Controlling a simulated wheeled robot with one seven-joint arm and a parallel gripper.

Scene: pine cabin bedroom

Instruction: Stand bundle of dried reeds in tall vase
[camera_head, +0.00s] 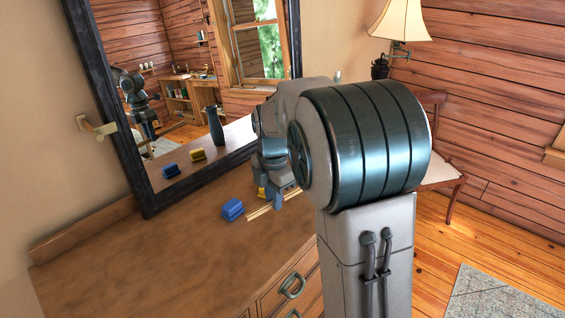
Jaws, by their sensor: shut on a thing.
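The bundle of dried reeds (259,212) shows as thin pale sticks, low over the wooden dresser top and roughly level. My gripper (277,202) is at the bundle, shut on it; my arm hides part of the jaws. I cannot tell whether the reeds touch the dresser. The tall vase shows only as a dark teal reflection (215,126) in the mirror, upright; the vase itself is hidden behind my arm.
A blue object (232,209) sits on the dresser (150,255) left of my gripper. A yellow object (262,193) is partly hidden right behind the gripper. The dark-framed mirror (105,100) stands at the back. The dresser's left part is clear.

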